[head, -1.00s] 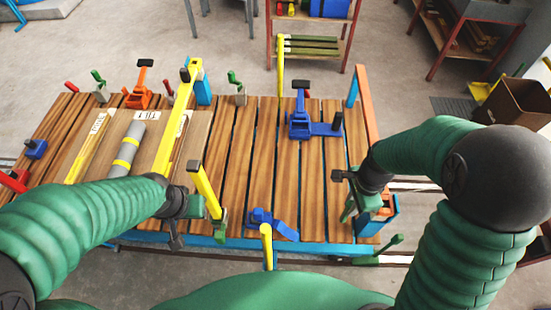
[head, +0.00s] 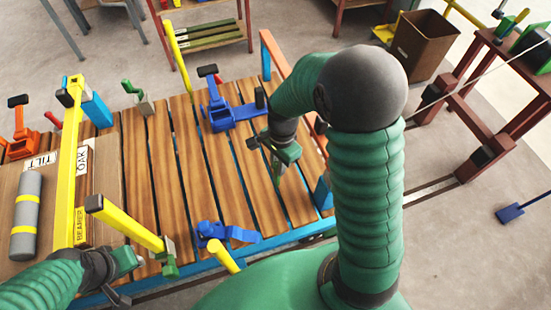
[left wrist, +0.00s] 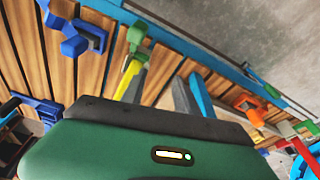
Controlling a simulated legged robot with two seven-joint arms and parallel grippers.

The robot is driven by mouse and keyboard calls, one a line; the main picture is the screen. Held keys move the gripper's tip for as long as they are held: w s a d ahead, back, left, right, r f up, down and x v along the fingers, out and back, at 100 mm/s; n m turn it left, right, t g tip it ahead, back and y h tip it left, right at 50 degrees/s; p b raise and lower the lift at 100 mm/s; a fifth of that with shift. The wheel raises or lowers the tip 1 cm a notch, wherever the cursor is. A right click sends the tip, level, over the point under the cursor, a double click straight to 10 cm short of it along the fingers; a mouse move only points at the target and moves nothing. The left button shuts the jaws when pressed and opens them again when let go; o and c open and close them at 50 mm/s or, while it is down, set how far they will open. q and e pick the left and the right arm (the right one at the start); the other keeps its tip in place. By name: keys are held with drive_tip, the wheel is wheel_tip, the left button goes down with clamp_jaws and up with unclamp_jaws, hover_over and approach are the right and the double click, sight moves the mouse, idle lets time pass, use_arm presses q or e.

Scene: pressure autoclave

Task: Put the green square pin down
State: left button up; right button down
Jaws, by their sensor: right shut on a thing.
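My right gripper (head: 278,160) is over the right part of the slatted wooden table (head: 243,172), shut on a slim green piece (head: 276,174), which appears to be the green square pin. The pin points down toward the slats; I cannot tell whether its lower end touches them. The gripper's own green parts hide most of it. My left gripper (head: 128,272) is at the table's front edge, beside a yellow bar with a green end (head: 130,224). Its fingers are partly hidden, so its opening is unclear.
A blue clamp (head: 228,110) stands left of my right gripper. Another blue clamp (head: 222,232) sits near the front edge. An orange rail (head: 277,55) runs along the right side. A grey roll (head: 27,212) lies at the left. Bare slats lie between the clamps.

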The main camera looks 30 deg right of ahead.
drive_tip(key=shift+w+d+f+b, duration=0.1)
drive_tip(key=shift+w+d+f, duration=0.3)
drive_tip(key=shift+w+f, duration=0.25)
drive_tip(key=shift+w+d+f+b, duration=0.15)
drive_tip(key=shift+w+d+f, duration=0.3)
drive_tip(key=shift+f, duration=0.25)
drive_tip(key=shift+w+d+f+b, duration=0.1)
drive_tip(key=shift+w+d+f, duration=0.25)
drive_tip(key=shift+w+f, duration=0.3)
drive_tip(key=c, duration=1.4)
unclamp_jaws()
drive_tip(key=shift+d, duration=0.1)
drive_tip(key=shift+o, duration=0.2)
